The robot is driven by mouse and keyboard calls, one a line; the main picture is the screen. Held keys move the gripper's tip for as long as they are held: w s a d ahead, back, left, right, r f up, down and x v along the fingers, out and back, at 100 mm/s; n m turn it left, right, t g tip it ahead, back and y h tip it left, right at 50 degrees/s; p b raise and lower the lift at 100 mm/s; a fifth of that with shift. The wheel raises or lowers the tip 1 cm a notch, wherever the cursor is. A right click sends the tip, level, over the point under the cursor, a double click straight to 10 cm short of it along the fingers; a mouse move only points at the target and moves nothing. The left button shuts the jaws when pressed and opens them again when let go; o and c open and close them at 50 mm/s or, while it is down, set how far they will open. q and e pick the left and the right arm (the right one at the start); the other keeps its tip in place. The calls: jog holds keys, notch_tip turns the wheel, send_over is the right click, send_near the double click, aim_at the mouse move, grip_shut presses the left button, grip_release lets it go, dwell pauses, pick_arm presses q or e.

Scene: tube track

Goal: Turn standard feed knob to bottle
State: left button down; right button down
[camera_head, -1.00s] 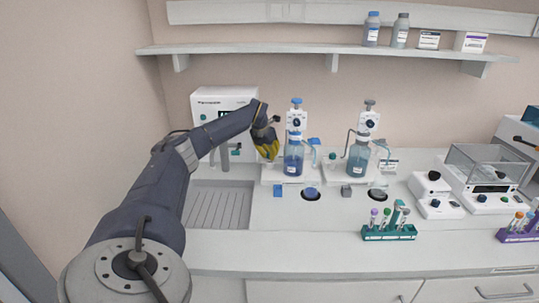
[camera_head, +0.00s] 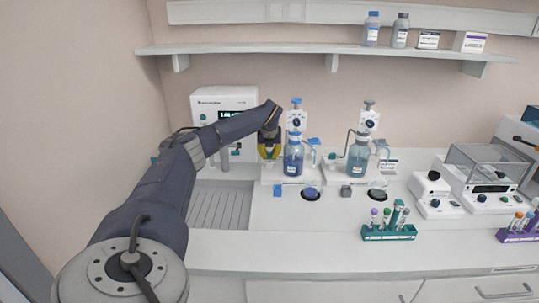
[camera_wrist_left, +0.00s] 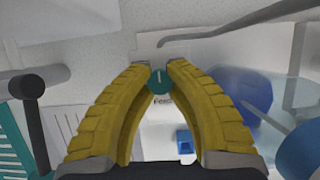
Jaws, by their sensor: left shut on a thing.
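My left gripper (camera_head: 268,158) is at the left side of the blue-capped dispenser bottle (camera_head: 293,160). In the left wrist view its yellow fingers (camera_wrist_left: 160,76) are closed at the tips on a small round teal knob (camera_wrist_left: 160,82) with a pale pointer line, which I take as the standard feed knob. A partly covered label below the knob starts with "Fee". In the head view the gripper hides this knob. A similar teal knob (camera_head: 333,156) sits beside the grey-capped dispenser bottle (camera_head: 357,160). My right gripper is not in view.
A white device (camera_head: 212,100) with a display and a ribbed drain area (camera_head: 218,208) lie left of the dispensers. A teal tube rack (camera_head: 389,233) and a balance (camera_head: 487,178) are to the right. The front counter is mostly clear.

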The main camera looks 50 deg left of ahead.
pick_arm(q)
jog(key=shift+a+r, duration=0.1)
dwell(0.3)
jog(key=c, duration=1.2)
grip_release()
jog(key=v, duration=1.2)
jog(key=shift+w, duration=0.1)
